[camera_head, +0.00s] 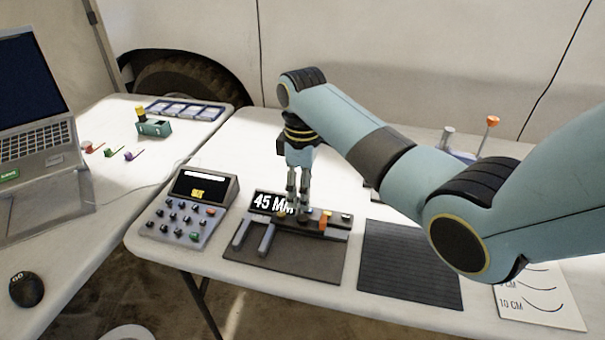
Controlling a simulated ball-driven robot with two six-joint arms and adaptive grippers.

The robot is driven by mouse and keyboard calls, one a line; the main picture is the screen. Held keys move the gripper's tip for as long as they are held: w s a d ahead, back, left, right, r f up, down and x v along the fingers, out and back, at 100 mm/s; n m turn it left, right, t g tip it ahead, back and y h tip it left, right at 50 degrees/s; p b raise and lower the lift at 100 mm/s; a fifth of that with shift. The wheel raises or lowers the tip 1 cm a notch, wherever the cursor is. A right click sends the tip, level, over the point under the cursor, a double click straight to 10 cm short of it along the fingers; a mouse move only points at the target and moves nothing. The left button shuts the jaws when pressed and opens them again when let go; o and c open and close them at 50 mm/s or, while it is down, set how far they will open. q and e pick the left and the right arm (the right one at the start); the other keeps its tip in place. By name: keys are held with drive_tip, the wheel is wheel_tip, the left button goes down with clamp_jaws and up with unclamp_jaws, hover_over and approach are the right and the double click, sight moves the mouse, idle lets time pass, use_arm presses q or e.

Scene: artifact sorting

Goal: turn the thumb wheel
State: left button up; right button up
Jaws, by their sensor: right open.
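A caliper-like gauge (268,240) with two grey jaws lies on a dark mat (300,264) on the table. A black display behind its jaws reads 45 MM (266,202). A small yellow round part (281,214) and an orange block (325,219) sit on its bar; I cannot tell for certain which is the thumb wheel. My right gripper (298,208) points straight down over the bar, between these two parts. It is open, with its fingers close together; I cannot tell whether they touch the gauge. The fingers hide part of the display and bar. My left gripper is not in view.
A grey keypad console (190,208) stands left of the gauge. A dark ribbed mat (408,264) and a white card with curves (540,300) lie to the right.

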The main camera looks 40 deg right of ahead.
wheel_tip(320, 180, up, 5)
drive_tip(key=shift+r, duration=0.1)
idle(0.6)
